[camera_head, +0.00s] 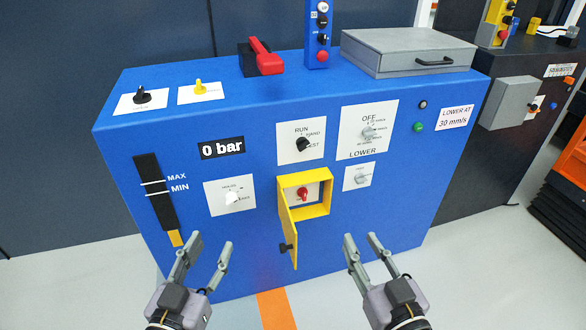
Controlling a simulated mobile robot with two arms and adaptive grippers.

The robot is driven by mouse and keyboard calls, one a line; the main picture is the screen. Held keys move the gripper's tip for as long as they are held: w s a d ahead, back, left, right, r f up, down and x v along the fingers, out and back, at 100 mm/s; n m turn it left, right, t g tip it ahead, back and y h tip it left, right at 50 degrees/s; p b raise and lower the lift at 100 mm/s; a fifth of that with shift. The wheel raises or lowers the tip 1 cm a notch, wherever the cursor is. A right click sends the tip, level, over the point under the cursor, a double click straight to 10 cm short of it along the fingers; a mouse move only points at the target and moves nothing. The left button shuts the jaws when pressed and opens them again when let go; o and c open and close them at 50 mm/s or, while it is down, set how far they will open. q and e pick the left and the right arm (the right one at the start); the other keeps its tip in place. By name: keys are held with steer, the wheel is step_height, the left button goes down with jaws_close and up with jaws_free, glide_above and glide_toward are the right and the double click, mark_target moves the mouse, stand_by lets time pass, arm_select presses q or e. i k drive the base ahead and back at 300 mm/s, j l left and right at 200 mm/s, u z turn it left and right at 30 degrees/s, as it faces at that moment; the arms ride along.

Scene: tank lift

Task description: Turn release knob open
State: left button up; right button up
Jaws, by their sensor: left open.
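A blue cabinet (250,265) fills the middle of the view. A white knob (232,197) sits on a white plate under the "0 bar" display. A red knob (303,194) sits inside a yellow box whose door (289,238) hangs open. A grey knob (362,179) sits on a plate under the word "LOWER". The small labels are too blurred to tell which one is the release knob. My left gripper (209,245) is open and empty, below and left of the white knob. My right gripper (362,238) is open and empty, below the grey knob. Neither touches a knob.
The open yellow door sticks out between my grippers. A RUN selector (303,144) and an OFF selector (369,132) sit higher on the front. A red-handled lever (266,58) and a grey case (405,48) are on top. A dark cabinet (497,150) stands at right.

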mark_target(303, 192)
steer(key=i+l+u, duration=0.1)
steer(key=l+u, duration=0.15)
steer(key=u, duration=0.15)
steer(key=l+u, duration=0.2)
steer(key=u, duration=0.15)
steer(key=l+u, duration=0.4)
steer(key=l, duration=2.3)
